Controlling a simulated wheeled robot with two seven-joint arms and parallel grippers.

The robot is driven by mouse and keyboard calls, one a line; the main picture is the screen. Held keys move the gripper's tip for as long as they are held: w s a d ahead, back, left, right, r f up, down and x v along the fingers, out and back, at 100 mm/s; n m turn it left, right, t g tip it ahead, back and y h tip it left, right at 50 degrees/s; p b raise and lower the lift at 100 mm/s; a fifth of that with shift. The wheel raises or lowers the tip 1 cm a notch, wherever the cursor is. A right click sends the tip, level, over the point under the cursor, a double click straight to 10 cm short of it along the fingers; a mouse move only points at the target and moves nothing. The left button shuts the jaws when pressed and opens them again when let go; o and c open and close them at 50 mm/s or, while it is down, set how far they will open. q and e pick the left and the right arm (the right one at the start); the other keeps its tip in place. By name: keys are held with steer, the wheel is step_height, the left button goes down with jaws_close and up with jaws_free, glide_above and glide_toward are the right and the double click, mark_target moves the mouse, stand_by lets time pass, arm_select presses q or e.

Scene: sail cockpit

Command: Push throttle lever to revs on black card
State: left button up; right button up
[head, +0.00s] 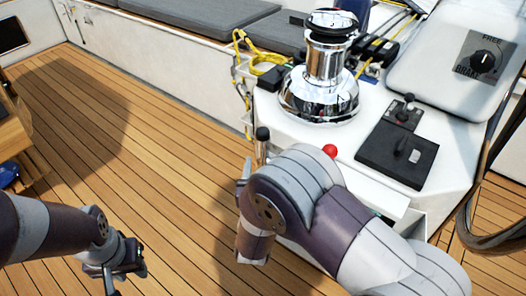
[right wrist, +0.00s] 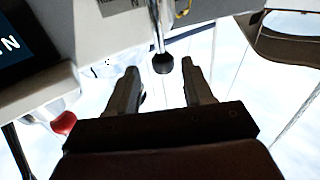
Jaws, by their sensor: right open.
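The throttle lever (right wrist: 157,28) is a thin metal rod with a round black knob (right wrist: 163,63). In the right wrist view the knob lies between the fingertips of my right gripper (right wrist: 160,80), with a gap on both sides. In the head view the black knob (head: 263,133) stands above my right forearm, which hides the lever's base and most of that gripper. My right gripper is open. A dark panel (right wrist: 12,45) with a white "N" is cut off at the right wrist view's left edge; I cannot tell if it is the black card. My left gripper (head: 122,270) hangs low over the deck.
A red knob (head: 330,151) sits beside my right arm; it also shows in the right wrist view (right wrist: 64,123). A chrome winch (head: 322,75), a black control plate (head: 397,155) and a FREE/BRAKE dial (head: 484,60) are on the white console.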

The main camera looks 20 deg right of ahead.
mark_target(263, 144)
steer(key=b+x, duration=0.2)
steer(key=x, duration=0.6)
steer(key=shift+w+d+f, duration=0.1)
steer(key=shift+w, duration=0.05)
steer(key=shift+w+d, duration=0.1)
steer(key=shift+w, duration=0.35)
jaws_close()
steer(key=shift+r, duration=0.2)
